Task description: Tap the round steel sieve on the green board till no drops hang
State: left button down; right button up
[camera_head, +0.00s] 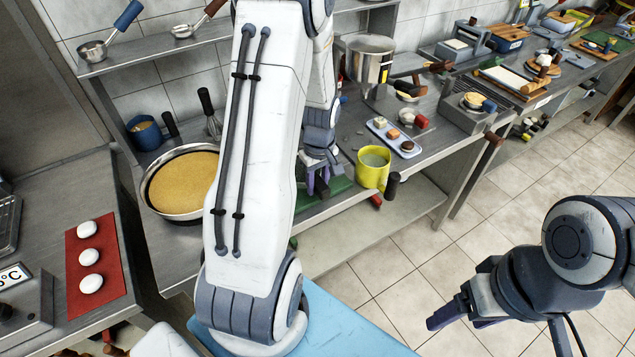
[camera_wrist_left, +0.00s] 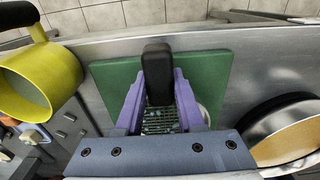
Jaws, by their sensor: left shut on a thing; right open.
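The green board (camera_head: 340,196) lies on the counter below my left gripper (camera_head: 318,182); it also fills the middle of the left wrist view (camera_wrist_left: 215,75). My left gripper (camera_wrist_left: 160,98) is shut on a black handle. Steel mesh of the sieve (camera_wrist_left: 160,122) shows between the purple fingers, with pale specks on it; I cannot tell if these are drops. The sieve is over the board, but I cannot tell whether it touches. My arm hides most of this in the head view. My right gripper (camera_head: 456,312) is open and empty above the floor.
A yellow pot (camera_head: 373,168) stands right of the board, near the counter's front edge. A wide pan of yellow-brown contents (camera_head: 184,182) stands left of it. A tray with small pieces (camera_head: 393,136) lies behind the pot. The floor (camera_head: 400,265) before the counter is clear.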

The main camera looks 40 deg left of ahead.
dwell(0.4)
pick_arm(q)
notch_tip(320, 180, down, 2)
jog(key=shift+f+b, duration=0.2)
jog(key=shift+b, duration=0.75)
jog(key=shift+r+p, duration=0.75)
jog(key=shift+r, duration=0.1)
jog(key=shift+r+p, duration=0.35)
jog(key=shift+p, duration=0.2)
jog(key=shift+f, duration=0.1)
